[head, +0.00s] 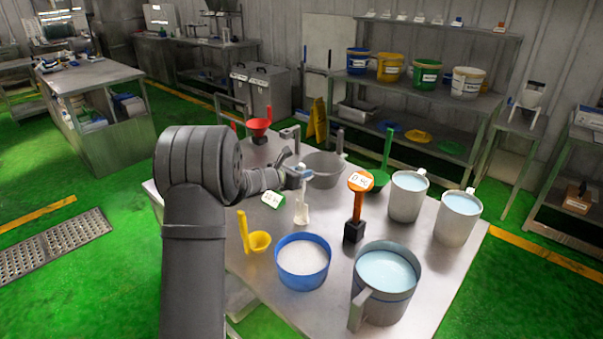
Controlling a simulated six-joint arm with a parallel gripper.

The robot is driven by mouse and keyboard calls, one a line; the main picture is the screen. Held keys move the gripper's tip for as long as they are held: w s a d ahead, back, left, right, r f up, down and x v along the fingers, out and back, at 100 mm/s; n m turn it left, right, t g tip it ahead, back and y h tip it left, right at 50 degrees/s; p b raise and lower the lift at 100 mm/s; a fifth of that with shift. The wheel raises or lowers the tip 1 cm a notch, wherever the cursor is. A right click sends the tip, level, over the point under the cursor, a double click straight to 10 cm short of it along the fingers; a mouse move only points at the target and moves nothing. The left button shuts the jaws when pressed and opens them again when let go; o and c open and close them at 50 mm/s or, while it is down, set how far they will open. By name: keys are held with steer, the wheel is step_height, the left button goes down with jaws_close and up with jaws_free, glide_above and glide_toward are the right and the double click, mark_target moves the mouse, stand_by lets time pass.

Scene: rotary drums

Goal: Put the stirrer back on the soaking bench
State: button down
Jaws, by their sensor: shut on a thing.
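My gripper (299,175) is above the middle of the near metal bench (330,240). It is shut on the stirrer (302,208), a white upright piece with a wider lower end. The stirrer hangs below the jaws. I cannot tell whether its lower end touches the bench top. The jaws are small here and partly hidden by the wrist. No label in view tells which bench is the soaking bench.
Water-filled jugs (385,272) stand at right. A red funnel (259,127) stands behind.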

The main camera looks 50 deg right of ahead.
steer(key=shift+f, duration=0.1)
steer(key=c, duration=1.3)
jaws_free()
steer(key=shift+o, duration=0.2)
steer(key=shift+a+r, duration=0.25)
steer(key=shift+a, duration=0.05)
steer(key=v, duration=1.1)
steer(key=shift+a, duration=0.2)
steer(key=shift+d, duration=0.1)
